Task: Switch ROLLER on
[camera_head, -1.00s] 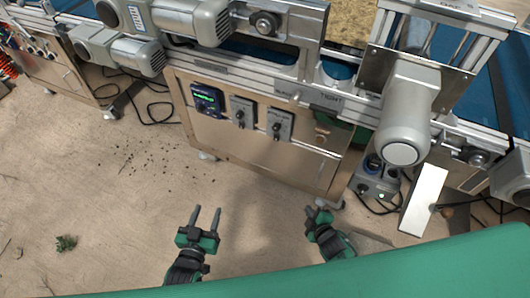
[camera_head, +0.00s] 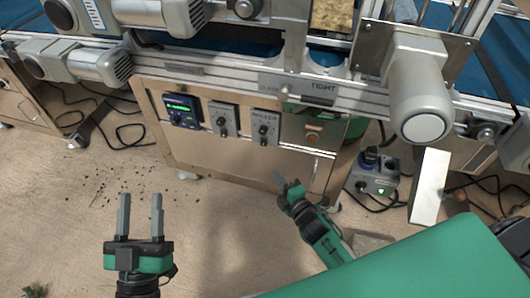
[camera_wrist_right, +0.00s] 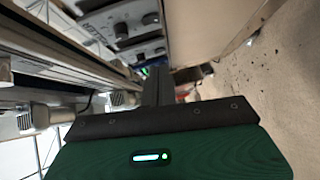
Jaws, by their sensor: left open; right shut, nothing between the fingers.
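The ROLLER switch (camera_head: 264,129) is a grey plate with a dark knob, on the front of the machine cabinet, right of a similar grey switch plate (camera_head: 223,119). Its knob position is too small to read for sure. My right gripper (camera_head: 287,187) is shut and empty, in front of the cabinet's lower part, below and slightly right of the ROLLER switch and apart from it. In the right wrist view its dark fingers (camera_wrist_right: 158,86) point toward the cabinet, with grey knob plates (camera_wrist_right: 110,22) at upper left. My left gripper (camera_head: 140,213) is open and empty over the floor.
A display unit (camera_head: 182,109) with a green screen is left of the switches. A conveyor rail (camera_head: 220,77) and a big grey motor (camera_head: 420,95) overhang the cabinet. A socket box (camera_head: 372,178) with cables stands at right.

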